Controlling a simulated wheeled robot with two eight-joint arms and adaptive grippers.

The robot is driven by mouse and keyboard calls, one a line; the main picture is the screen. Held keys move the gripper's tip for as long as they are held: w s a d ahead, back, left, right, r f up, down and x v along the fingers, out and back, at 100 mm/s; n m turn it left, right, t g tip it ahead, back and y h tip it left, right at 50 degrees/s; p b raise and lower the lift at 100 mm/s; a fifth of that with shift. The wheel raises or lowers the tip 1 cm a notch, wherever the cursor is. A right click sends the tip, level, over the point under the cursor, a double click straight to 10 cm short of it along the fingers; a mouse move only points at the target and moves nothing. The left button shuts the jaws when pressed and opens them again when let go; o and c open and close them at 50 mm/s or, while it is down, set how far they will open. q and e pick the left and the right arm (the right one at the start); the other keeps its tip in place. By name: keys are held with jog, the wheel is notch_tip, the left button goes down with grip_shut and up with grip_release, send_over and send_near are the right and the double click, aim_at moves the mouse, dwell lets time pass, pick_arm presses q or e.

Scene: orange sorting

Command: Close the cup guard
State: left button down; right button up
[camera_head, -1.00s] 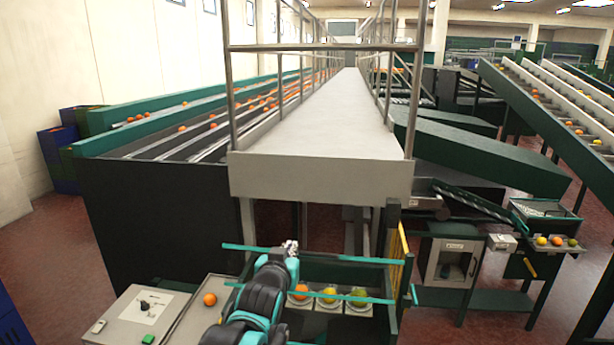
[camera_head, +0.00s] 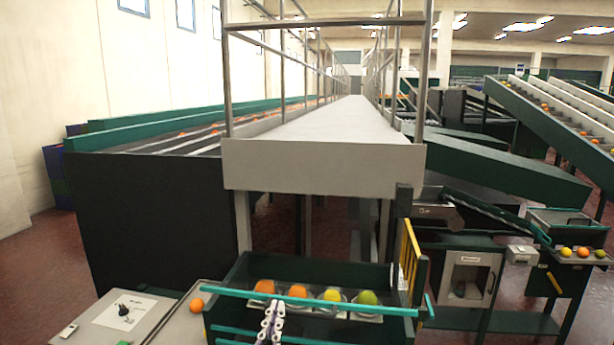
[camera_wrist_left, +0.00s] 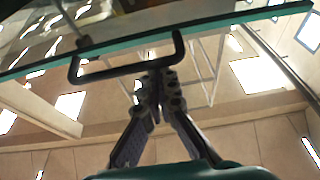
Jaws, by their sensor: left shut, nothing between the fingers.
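The cup guard (camera_head: 390,310) is a clear panel with teal bars along its edges, across the front of a dark green box. Its upper bar crosses in front of the row of cups (camera_head: 338,306), which hold orange, yellow and green fruit. In the left wrist view the teal edge (camera_wrist_left: 210,24) carries a black U-shaped handle (camera_wrist_left: 76,68). My left gripper (camera_head: 272,308) is shut and empty in front of the guard. In the wrist view its fingertips (camera_wrist_left: 154,76) overlap the handle; I cannot tell whether they touch it. My right gripper is out of view.
A loose orange (camera_head: 197,304) lies on the panel at left, beside a control plate with a black knob (camera_head: 123,310). A yellow rail (camera_head: 412,255) stands at the box's right side. A cabinet (camera_head: 468,278) stands further right. The grey walkway (camera_head: 322,165) overhangs behind the box.

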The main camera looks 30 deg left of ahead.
pick_arm(q)
notch_tip(320, 180, down, 7)
jog(key=s+b, duration=0.1)
jog(key=b, duration=0.4)
jog(key=shift+d+t+b, duration=0.2)
jog(key=shift+t+b, duration=0.2)
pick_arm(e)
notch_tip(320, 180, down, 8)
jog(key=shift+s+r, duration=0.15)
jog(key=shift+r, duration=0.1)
pick_arm(q)
jog(key=shift+s+f, duration=0.1)
jog(key=shift+s, duration=0.05)
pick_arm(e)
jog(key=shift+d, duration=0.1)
